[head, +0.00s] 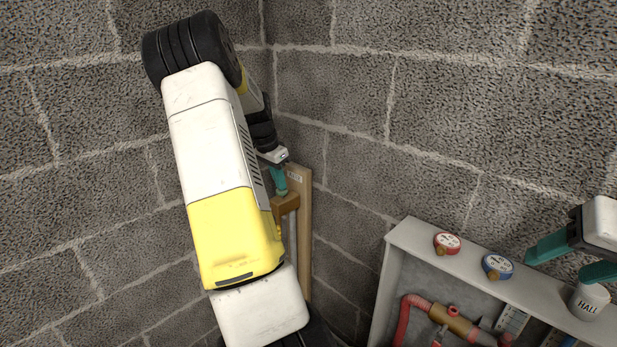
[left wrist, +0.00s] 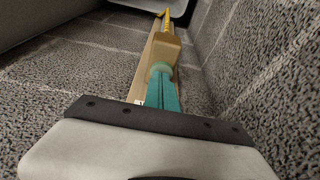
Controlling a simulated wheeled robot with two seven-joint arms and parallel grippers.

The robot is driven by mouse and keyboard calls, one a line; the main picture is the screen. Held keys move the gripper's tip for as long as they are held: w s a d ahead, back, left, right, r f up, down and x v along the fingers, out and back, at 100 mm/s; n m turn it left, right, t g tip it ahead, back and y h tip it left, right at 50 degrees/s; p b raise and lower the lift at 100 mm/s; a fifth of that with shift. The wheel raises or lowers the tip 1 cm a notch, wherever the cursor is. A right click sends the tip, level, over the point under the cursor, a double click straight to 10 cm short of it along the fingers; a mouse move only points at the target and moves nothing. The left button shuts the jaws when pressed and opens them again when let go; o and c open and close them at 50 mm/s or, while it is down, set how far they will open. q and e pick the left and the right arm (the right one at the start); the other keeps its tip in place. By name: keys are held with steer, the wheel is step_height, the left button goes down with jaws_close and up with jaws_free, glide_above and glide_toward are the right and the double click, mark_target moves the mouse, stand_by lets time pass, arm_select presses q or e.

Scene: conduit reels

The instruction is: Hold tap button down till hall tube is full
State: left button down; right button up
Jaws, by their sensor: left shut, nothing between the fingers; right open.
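A wooden board (head: 305,240) with a small label stands in the wall corner. A brass-brown tap block (head: 285,205) is fixed to it; the block also shows in the left wrist view (left wrist: 165,48). My left gripper (head: 280,188) is shut and empty, its teal fingertips at the top of the block. In the left wrist view they meet a rounded, pale brass button (left wrist: 160,67); whether it is pressed in I cannot tell. A pale tube (head: 292,238) runs down below the block, partly hidden by my arm; its fill level is not readable. My right gripper (head: 562,262) is open and empty.
Pipes (head: 450,318) fill the recess below. Block walls close in the corner.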

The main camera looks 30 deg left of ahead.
arm_select(q)
step_height(320, 180, down, 2)
steer(key=shift+f, duration=0.1)
steer(key=shift+s, duration=0.1)
steer(key=shift+s+f, duration=0.15)
steer(key=shift+f, duration=0.05)
stand_by(3.7)
steer(key=shift+d, duration=0.1)
